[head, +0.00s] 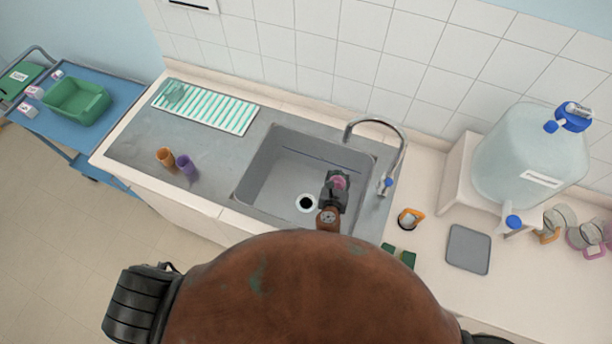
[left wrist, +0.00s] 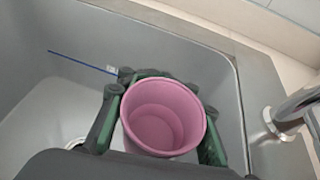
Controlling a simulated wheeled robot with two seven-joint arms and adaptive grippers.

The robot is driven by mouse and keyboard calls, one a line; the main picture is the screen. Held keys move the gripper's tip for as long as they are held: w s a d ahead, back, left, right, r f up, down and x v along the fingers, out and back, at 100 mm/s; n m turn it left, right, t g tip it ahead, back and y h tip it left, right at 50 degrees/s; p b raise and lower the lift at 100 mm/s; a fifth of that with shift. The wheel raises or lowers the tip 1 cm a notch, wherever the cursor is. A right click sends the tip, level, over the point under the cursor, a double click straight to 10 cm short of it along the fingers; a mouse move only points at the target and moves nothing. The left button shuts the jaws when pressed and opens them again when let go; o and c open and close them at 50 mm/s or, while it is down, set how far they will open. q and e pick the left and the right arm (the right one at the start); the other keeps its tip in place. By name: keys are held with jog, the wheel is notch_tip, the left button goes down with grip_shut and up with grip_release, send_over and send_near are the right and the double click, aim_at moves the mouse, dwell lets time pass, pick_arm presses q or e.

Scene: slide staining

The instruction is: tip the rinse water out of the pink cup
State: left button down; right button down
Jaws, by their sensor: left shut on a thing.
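The pink cup (head: 340,182) is over the grey sink basin (head: 268,165), right of the drain, in the head view. My left gripper (head: 335,192) is shut on it. In the left wrist view the pink cup (left wrist: 163,112) sits between the green and black fingers of my left gripper (left wrist: 160,128), its open mouth facing the camera. Its pink inner wall and floor show; I cannot tell whether water is in it. Its tilt is hard to judge.
A tap (head: 400,150) arches over the sink's right edge. A large water jug (head: 530,155) and a grey mat (head: 468,249) are at right.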

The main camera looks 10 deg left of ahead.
pick_arm(q)
jog(key=shift+a+r, duration=0.1)
jog(key=shift+a, duration=0.1)
jog(key=shift+a+n, duration=0.1)
jog(key=shift+n, duration=0.2)
jog(key=shift+w+a+r+n+g+h, duration=0.2)
jog(key=shift+a+r+n+h, duration=0.2)
jog(key=shift+a+n+h, duration=0.4)
jog(key=shift+w+a+r+n+g+h, duration=0.15)
jog(key=shift+a+r+n+h, duration=0.25)
jog(key=shift+a+n+h, duration=0.4)
jog(key=shift+w+a+r+n+g+h, duration=0.2)
jog(key=shift+a+r+n+h, duration=0.3)
jog(key=shift+n, duration=0.5)
jog(key=shift+r+n+h, duration=0.3)
jog(key=shift+n+h, duration=0.4)
jog(key=shift+n, duration=0.2)
jog(key=shift+r+n+h+b, duration=0.25)
jog(key=shift+n+h+b, duration=0.05)
jog(key=shift+b, duration=0.1)
jog(key=shift+r+n+h+b, duration=0.15)
jog(key=shift+n+h+b, duration=0.15)
jog(key=shift+n+b, duration=0.1)
